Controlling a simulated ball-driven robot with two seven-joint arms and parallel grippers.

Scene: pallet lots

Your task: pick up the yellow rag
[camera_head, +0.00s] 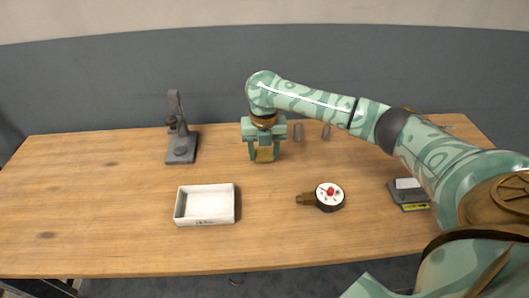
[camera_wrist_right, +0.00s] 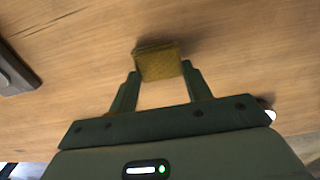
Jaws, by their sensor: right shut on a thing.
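The yellow rag (camera_head: 265,155) is a small dull-yellow folded piece near the back middle of the table. My right gripper (camera_head: 264,153) points down over it from above. In the right wrist view the rag (camera_wrist_right: 159,62) sits between the two fingertips of the right gripper (camera_wrist_right: 161,72), which are shut on it. I cannot tell whether the rag still touches the table. My left gripper is not in view.
A grey stand (camera_head: 181,150) is left of the gripper. A white tray (camera_head: 206,221) and a round gauge (camera_head: 330,198) with a brass stem lie nearer the front. Small grey cylinders (camera_head: 297,132) stand behind. A grey device (camera_head: 408,196) is at right. The table's left side is clear.

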